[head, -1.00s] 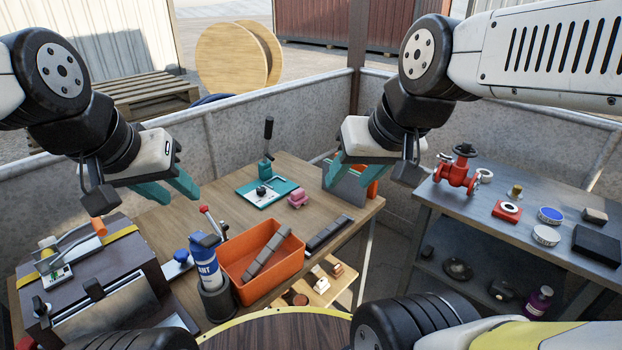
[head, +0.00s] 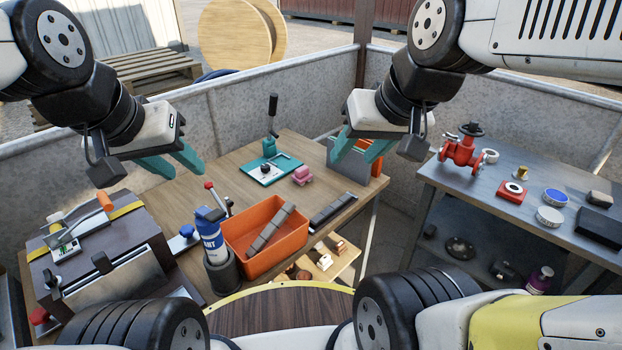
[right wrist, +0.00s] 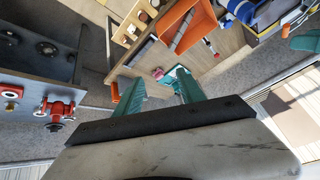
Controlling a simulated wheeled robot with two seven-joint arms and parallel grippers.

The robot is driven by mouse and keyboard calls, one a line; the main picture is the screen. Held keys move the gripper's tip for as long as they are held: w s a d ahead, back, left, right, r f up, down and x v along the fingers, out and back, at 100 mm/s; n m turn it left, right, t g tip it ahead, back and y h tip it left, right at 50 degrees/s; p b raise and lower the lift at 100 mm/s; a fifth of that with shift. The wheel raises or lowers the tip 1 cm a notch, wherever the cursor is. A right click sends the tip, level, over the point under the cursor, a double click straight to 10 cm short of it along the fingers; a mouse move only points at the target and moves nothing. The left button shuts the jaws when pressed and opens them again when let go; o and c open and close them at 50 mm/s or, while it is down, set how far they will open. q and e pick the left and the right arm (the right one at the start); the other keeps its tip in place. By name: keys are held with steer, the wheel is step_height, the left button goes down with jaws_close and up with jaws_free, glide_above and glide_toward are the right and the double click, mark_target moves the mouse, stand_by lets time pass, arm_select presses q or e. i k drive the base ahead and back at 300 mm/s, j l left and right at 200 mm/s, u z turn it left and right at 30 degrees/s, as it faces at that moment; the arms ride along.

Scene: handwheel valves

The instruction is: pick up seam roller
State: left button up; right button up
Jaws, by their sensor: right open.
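I cannot tell for certain which thing is the seam roller. My right gripper (head: 353,157) is open in front of a grey stand with an orange part (head: 376,166) at the bench's far right corner. In the right wrist view its fingers (right wrist: 160,80) are apart with nothing between them.
The wooden bench (head: 231,172) holds an orange bin (head: 236,262), a blue spray can (head: 211,236), a teal-based lever tool (head: 270,168) and a pink part (head: 302,175). A grey table (head: 445,185) with a red valve (head: 461,152) stands right. A gap separates the tables.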

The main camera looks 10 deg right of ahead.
mark_target(302, 175)
steer(key=i+l+u, duration=0.2)
steer(key=l+u, duration=0.3)
steer(key=i+l+u, duration=0.1)
steer(key=l+u, duration=0.2)
steer(key=u, duration=0.2)
